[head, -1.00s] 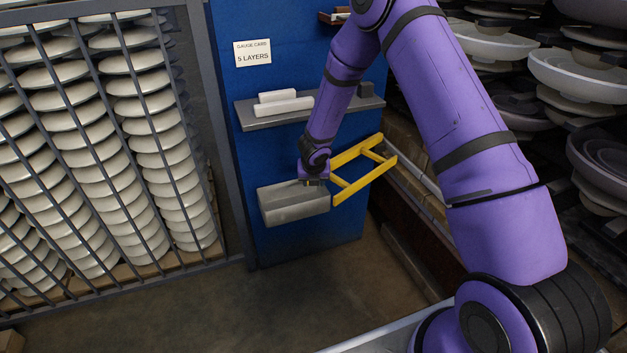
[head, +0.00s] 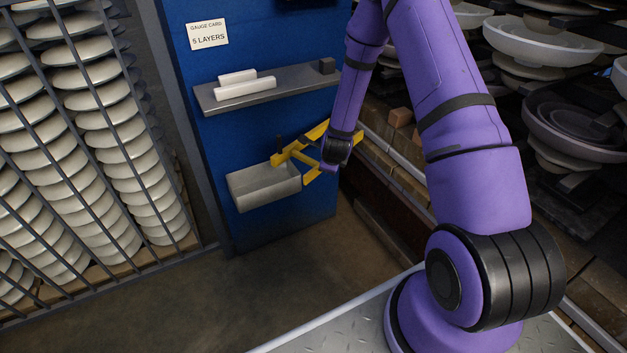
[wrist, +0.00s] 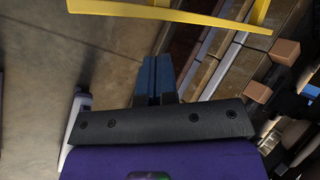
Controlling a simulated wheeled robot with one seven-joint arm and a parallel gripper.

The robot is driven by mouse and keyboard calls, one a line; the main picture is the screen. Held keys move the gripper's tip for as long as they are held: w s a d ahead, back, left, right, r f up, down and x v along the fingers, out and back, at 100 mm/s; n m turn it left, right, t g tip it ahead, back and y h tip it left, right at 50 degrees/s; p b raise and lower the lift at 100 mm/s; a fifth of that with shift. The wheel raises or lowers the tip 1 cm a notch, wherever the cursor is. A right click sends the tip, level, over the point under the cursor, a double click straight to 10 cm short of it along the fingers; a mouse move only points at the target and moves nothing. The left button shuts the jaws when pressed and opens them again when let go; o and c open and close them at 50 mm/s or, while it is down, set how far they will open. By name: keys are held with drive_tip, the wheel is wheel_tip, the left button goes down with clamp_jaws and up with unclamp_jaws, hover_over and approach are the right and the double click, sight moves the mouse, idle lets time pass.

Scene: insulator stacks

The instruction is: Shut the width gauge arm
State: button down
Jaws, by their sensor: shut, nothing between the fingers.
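The width gauge arm is a yellow frame (head: 289,155) on the blue panel. In the head view it sticks out to the right, above and past the right end of a grey tray (head: 262,188). My gripper (wrist: 154,78) is shut and empty in the wrist view. A yellow bar of the gauge arm (wrist: 170,12) crosses the top of that view, beyond my fingertips and apart from them in the picture. In the head view my wrist covers the middle of the frame, and my fingers are mostly hidden. I cannot tell whether they touch it.
A grey shelf (head: 265,88) with white blocks and a dark block is above the tray. A card (head: 207,34) reads "GAUGE CARD 5 LAYERS". Caged white disc stacks (head: 110,130) stand left, large insulator discs (head: 545,42) right. Bare floor (head: 230,285) lies in front.

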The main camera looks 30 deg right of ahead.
drive_tip(key=s+a+r+n+t+y, duration=0.1)
drive_tip(key=s+r+n+t+y, duration=0.1)
drive_tip(key=s+n+y, duration=0.7)
drive_tip(key=n+h, duration=0.3)
drive_tip(key=n, duration=0.2)
approach(308, 182)
wheel_tip(308, 182, down, 5)
drive_tip(key=w, duration=0.3)
drive_tip(key=shift+w+a+r+m, duration=0.25)
drive_tip(key=shift+w+a+m, duration=0.05)
drive_tip(key=shift+w+a, duration=0.4)
